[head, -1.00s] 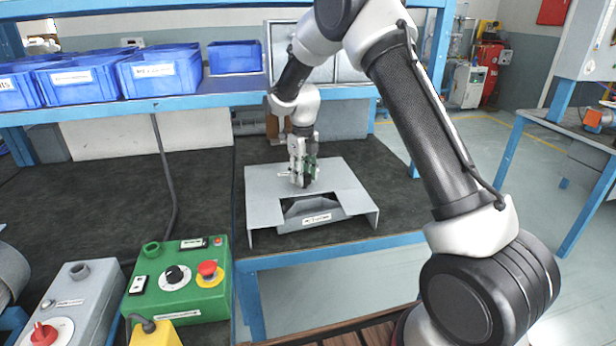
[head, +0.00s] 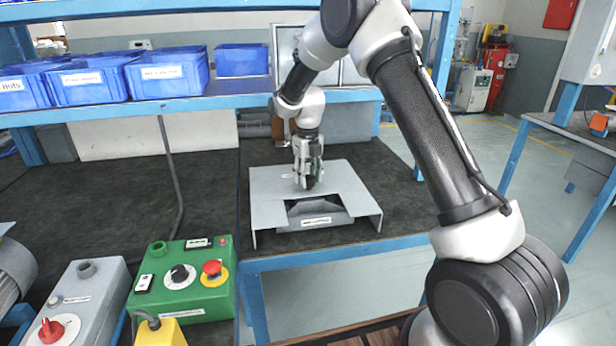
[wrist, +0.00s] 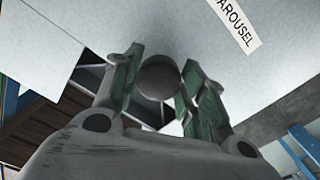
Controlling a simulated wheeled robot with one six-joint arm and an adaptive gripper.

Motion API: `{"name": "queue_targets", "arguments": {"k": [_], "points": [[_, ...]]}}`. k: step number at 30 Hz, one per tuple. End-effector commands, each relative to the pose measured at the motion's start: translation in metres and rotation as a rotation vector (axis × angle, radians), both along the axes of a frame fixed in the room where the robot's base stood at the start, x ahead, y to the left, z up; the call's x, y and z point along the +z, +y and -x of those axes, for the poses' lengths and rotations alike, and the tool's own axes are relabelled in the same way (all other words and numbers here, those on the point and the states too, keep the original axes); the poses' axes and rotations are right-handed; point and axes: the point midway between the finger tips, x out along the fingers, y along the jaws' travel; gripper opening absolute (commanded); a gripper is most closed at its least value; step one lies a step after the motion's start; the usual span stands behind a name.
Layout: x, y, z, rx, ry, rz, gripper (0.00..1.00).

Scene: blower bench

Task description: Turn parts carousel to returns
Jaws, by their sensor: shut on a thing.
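The parts carousel is under a grey sheet-metal cover (head: 345,185) on the dark bench top. An opening at the cover's front shows part of a grey tray (head: 318,212), with a white label too small to read. My gripper (head: 307,182) points down at the top of the cover, behind the opening. In the wrist view its green-padded fingers (wrist: 160,75) stand on both sides of a round grey knob (wrist: 158,79), shut on it. A label (wrist: 235,20) on the cover beside it ends in "AROUSEL". Most of the carousel is hidden under the cover.
A blue shelf (head: 200,104) with several blue bins (head: 168,75) crosses behind and above the bench. A green control box (head: 182,280) with a red button and a grey box (head: 85,300) stand front left. Dark bench top left of the cover is clear.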

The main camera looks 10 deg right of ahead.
Motion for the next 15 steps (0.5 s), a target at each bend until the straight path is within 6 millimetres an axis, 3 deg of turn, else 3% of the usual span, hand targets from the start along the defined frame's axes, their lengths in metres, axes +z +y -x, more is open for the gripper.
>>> {"name": "queue_targets", "arguments": {"k": [1,4,5,15], "points": [[0.0009,0.0003,-0.0011,-0.002,-0.004,-0.002,0.43],[0.0008,0.0002,-0.0008,-0.002,-0.003,-0.001,0.61],[0.0007,0.0002,-0.0007,-0.001,-0.003,-0.001,0.63],[0.0029,0.0002,-0.0004,0.000,-0.002,-0.001,0.63]]}}
